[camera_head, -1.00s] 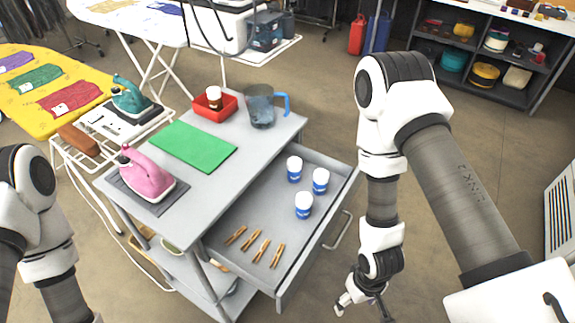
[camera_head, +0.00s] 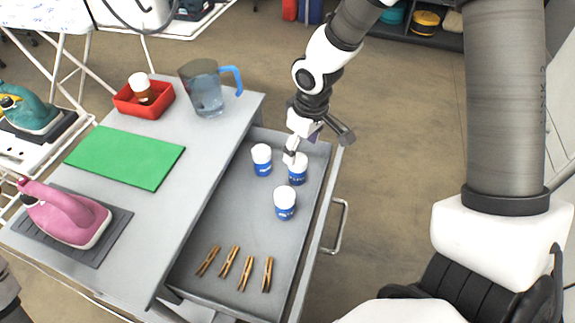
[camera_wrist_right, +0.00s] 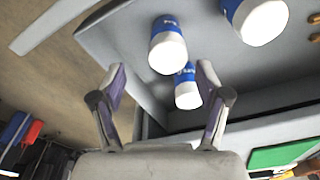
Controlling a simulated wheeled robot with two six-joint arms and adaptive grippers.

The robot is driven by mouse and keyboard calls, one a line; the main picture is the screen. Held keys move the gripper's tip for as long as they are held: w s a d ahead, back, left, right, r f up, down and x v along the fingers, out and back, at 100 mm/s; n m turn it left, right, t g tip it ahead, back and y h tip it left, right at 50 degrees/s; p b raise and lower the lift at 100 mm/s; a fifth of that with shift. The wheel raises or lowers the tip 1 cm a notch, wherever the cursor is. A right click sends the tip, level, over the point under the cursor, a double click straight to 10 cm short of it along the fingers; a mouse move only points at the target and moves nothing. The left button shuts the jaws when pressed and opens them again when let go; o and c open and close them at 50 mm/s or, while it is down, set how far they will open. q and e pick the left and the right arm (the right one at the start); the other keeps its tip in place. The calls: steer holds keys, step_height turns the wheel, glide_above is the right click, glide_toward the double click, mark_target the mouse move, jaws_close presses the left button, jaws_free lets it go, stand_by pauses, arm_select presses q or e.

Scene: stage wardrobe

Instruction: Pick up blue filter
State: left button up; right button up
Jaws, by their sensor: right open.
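Three blue filters with white caps stand upright in the open grey drawer: one at the back left (camera_head: 262,160), one at the back right (camera_head: 297,170), and one nearer the front (camera_head: 285,203). My right gripper (camera_head: 316,147) is open and empty, just above and beside the back-right filter, with one finger overlapping its cap in the picture. I cannot tell if they touch. In the right wrist view, one filter (camera_wrist_right: 167,45) shows beyond the gap between the open fingers (camera_wrist_right: 160,80). The two others also show there. My left gripper is out of view.
Several clothespins (camera_head: 236,267) lie in the drawer's front. The cart top (camera_head: 158,225) beside it holds a pink iron (camera_head: 68,218), a green mat (camera_head: 125,157), a red tray (camera_head: 128,105) with a white-capped bottle, and a jug (camera_head: 203,92). The drawer handle (camera_head: 338,226) sticks out right.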

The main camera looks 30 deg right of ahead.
mark_target(298, 159)
steer(key=f, duration=0.4)
steer(key=a+f+b, duration=0.1)
steer(key=f, duration=0.1)
steer(key=shift+w+f, duration=0.15)
steer(key=shift+f, duration=0.05)
steer(key=shift+r, duration=0.1)
steer(key=shift+c, duration=1)
steer(key=c, duration=1.1)
